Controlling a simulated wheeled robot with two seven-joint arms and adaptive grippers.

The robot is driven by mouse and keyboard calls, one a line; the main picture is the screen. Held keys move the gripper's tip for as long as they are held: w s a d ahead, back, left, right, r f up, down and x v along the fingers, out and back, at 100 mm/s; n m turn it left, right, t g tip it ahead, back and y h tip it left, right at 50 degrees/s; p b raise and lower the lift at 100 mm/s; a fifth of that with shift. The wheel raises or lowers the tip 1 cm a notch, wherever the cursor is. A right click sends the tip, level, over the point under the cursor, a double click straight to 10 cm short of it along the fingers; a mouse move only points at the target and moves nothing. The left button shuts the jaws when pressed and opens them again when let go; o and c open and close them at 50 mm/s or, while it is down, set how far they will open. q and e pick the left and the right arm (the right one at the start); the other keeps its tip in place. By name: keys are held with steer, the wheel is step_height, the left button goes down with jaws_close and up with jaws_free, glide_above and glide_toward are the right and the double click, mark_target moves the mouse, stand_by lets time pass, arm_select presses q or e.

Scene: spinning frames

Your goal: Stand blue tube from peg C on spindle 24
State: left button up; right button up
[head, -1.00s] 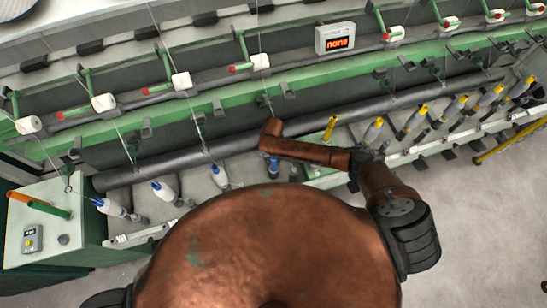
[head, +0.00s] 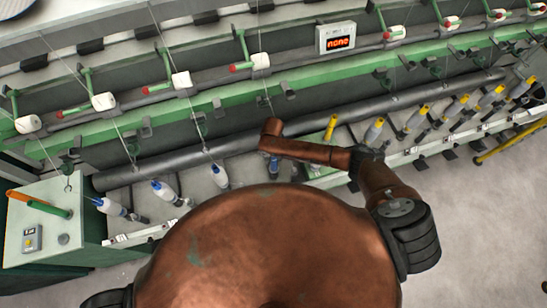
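A blue tube (head: 274,166) without white yarn stands in the spindle row. It shows just below the far end of my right arm (head: 271,131), which partly hides its surroundings. I cannot tell which peg it came from or the spindle's number. My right arm reaches in from the right and bends left over the row. Its fingers do not show clearly, so I cannot tell whether they are open or touching the blue tube. My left gripper is not in view.
Blue-tipped bobbins (head: 163,191) stand to the left, yellow-tipped ones (head: 373,130) to the right. A bare yellow tube (head: 331,127) is close to my arm. The display (head: 336,38) reads "none".

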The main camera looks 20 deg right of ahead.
steer(key=shift+o, duration=1.2)
step_height(320, 180, up, 12)
steer(key=shift+a, duration=0.1)
